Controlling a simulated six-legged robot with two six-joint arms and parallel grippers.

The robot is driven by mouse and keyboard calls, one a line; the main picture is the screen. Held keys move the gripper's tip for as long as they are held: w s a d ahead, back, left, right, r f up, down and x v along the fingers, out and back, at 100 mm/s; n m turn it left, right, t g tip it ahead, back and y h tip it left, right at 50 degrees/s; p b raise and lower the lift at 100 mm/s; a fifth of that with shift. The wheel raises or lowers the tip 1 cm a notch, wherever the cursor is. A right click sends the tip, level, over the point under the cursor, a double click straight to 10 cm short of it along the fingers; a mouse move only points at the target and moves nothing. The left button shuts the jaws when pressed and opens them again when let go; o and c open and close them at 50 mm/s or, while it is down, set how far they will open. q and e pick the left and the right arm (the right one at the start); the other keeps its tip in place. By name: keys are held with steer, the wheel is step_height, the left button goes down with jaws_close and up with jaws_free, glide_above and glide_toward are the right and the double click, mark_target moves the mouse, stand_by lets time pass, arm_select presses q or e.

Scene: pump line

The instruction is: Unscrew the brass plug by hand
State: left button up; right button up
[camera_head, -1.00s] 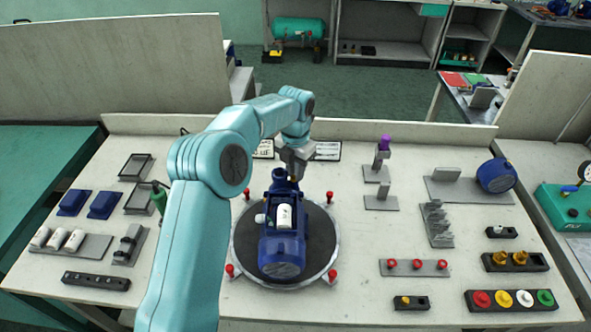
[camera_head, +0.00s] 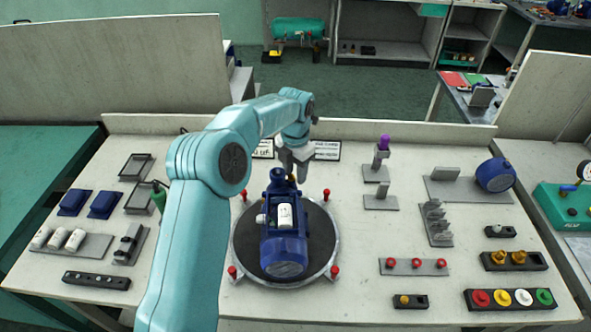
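A blue pump (camera_head: 284,245) with a white cylinder on top lies on a dark round turntable (camera_head: 318,225). My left gripper (camera_head: 293,172) points down just behind the pump's far end. Its two grey fingers look spread apart. A tiny brass-coloured spot, perhaps the brass plug (camera_head: 291,178), shows just below the fingers beside the pump's blue neck. It is too small to tell whether the fingers touch it. My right gripper is out of view.
Red-topped posts (camera_head: 335,272) ring the turntable. A black holder (camera_head: 540,262) with brass fittings and a strip of coloured caps (camera_head: 468,303) lie at right. Grey trays (camera_head: 136,168) and blue parts (camera_head: 104,205) lie at left. The bench front is mostly clear.

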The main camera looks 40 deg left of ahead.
arm_select(q)
steer(key=m, duration=0.3)
steer(key=m+p, duration=0.1)
steer(key=m, duration=0.1)
steer(key=shift+s+r+m, duration=0.1)
steer(key=shift+s+m, duration=0.1)
steer(key=shift+m, duration=0.2)
steer(key=m, duration=0.4)
jaws_close()
steer(key=shift+f+n, duration=0.2)
steer(key=shift+n, duration=1.1)
steer(key=shift+n, duration=0.4)
steer(key=shift+n+b, duration=0.35)
steer(key=shift+n, duration=0.65)
